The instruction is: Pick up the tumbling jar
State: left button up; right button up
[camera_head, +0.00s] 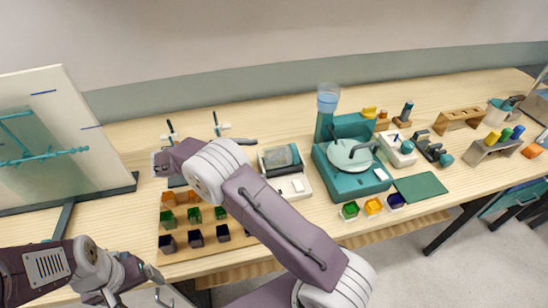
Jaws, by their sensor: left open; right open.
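The tumbling jar appears to be the dark teal cylinder (280,156) lying on its side in a white roller base (294,187), just right of my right arm's upper bend. My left gripper (140,290) is open and empty at the lower left, above the table's front edge and far from the jar. My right arm crosses the middle of the view. Its wrist end and gripper (162,162) are left of the jar and apart from it. The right gripper's jaws are open but mostly hidden by the arm, and I see nothing held.
A wooden tray (180,251) of coloured blocks lies partly behind my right arm. Right of the jar stands a teal grinder (350,180) with a clear water container (328,100). A white board (60,130) stands at the left. A green mat (420,186) lies at the right front.

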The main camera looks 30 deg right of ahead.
aim_at(274, 151)
jog(key=shift+w+d+f, duration=0.15)
jog(key=shift+d+f, duration=0.2)
jog(key=shift+d, duration=0.25)
jog(key=shift+w+d+f, duration=0.15)
jog(key=shift+d+f, duration=0.15)
jog(key=shift+d, duration=0.3)
jog(key=shift+s+d, duration=0.1)
jog(key=shift+d, duration=0.1)
jog(key=x, duration=0.5)
jog(key=shift+d, duration=0.15)
jog(key=shift+r, duration=0.1)
grip_shut()
notch_tip(274, 151, up, 4)
jog(key=shift+r+p, duration=0.1)
jog(key=shift+p, duration=0.25)
jog(key=s+d+r, duration=0.6)
jog(key=d, duration=0.3)
jog(key=shift+d+r, duration=0.35)
jog(key=shift+r, duration=0.05)
